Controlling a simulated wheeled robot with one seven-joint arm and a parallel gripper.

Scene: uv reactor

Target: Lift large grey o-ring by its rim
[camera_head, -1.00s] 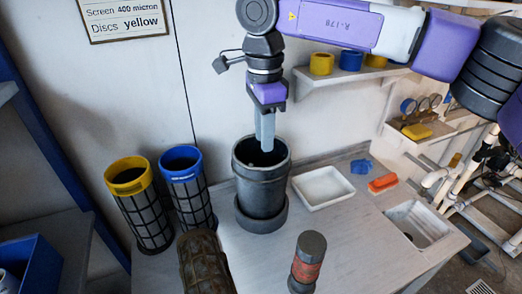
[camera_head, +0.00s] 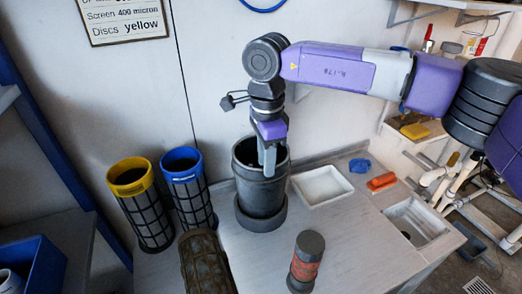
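A dark grey cylindrical housing (camera_head: 262,198) stands upright on the bench, open at the top, with a wider ring-shaped base. Its round top rim (camera_head: 238,163) shows as a grey band. I cannot make out a separate large grey o-ring from this rim. My gripper (camera_head: 268,168) points down over the housing's mouth, its grey fingertips at or just inside the opening near the middle. Whether they touch the rim is unclear. The gap between the fingers cannot be made out, and the inside of the housing is dark and partly hidden.
Yellow-topped (camera_head: 141,204) and blue-topped (camera_head: 190,192) mesh cylinders stand left of the housing. A brown dirty cylinder (camera_head: 206,262) and a grey-and-red canister (camera_head: 305,262) stand in front. A white tray (camera_head: 322,187), blue item (camera_head: 360,165), orange item (camera_head: 381,181) and sink (camera_head: 418,224) lie right.

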